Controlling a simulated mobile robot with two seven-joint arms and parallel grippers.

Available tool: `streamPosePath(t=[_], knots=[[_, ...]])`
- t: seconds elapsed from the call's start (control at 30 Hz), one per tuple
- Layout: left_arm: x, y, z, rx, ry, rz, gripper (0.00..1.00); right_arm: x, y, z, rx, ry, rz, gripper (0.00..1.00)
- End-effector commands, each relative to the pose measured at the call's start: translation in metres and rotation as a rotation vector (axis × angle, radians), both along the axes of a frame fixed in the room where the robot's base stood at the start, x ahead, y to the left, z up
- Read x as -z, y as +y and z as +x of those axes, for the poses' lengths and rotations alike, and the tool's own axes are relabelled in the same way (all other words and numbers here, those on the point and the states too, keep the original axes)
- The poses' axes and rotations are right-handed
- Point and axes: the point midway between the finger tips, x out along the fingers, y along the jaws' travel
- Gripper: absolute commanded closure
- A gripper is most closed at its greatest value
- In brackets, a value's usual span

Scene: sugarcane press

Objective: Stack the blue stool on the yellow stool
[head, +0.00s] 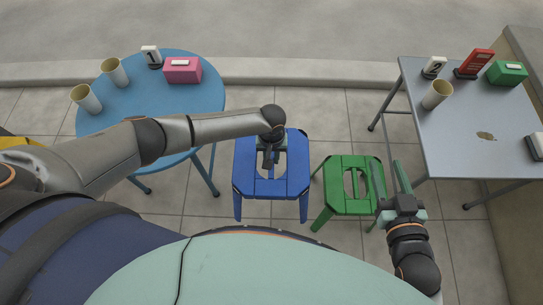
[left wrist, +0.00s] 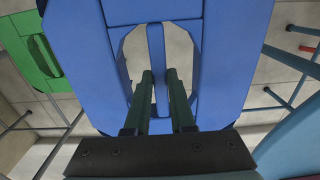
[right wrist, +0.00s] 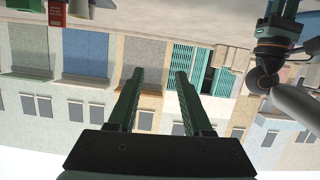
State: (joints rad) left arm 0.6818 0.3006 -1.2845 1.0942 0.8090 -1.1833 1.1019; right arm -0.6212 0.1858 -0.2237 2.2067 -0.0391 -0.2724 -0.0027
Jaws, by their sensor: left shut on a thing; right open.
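The blue stool (head: 272,187) stands in the middle of the head view, its seat facing up. My left gripper (head: 268,160) reaches down to the seat's opening and is shut on the bar across it. In the left wrist view the blue seat (left wrist: 215,60) fills the middle, with the bar between the two fingers (left wrist: 160,78). A yellow thing (head: 18,142) shows at the left edge of the head view, mostly hidden by my left arm; I cannot tell whether it is the yellow stool. My right gripper (head: 386,163) is open and empty, by the green stool's right side.
The green stool (head: 338,196) stands close right of the blue one. A round blue table (head: 140,98) with cups and a pink box is at left. A grey table (head: 465,120) with a cup and boxes is at right.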

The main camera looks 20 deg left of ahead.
Motion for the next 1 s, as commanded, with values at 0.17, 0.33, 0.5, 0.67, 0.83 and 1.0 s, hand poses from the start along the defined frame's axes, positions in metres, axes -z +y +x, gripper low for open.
streamPosePath(t=[0.17, 0.33, 0.5, 0.67, 0.83, 1.0], knots=[[-0.006, -0.001, 0.001, 0.0, -0.002, -0.001, 1.0, 0.017, 0.0, -0.008, 0.005, 0.081, 0.0, 0.5], [-0.01, -0.001, 0.001, 0.0, -0.002, -0.001, 1.0, 0.034, 0.001, -0.017, 0.01, 0.158, 0.001, 0.5], [-0.013, -0.001, 0.001, 0.0, -0.002, -0.001, 1.0, 0.05, 0.001, -0.027, 0.013, 0.234, 0.001, 0.5], [-0.017, -0.001, 0.001, 0.0, -0.002, -0.001, 1.0, 0.064, 0.002, -0.037, 0.016, 0.304, 0.001, 0.5], [-0.02, -0.001, 0.001, 0.0, -0.002, -0.001, 1.0, 0.08, 0.002, -0.049, 0.018, 0.381, 0.0, 0.5], [-0.024, -0.001, 0.001, 0.0, -0.002, -0.001, 1.0, 0.093, 0.004, -0.063, 0.018, 0.456, 0.002, 0.5]])
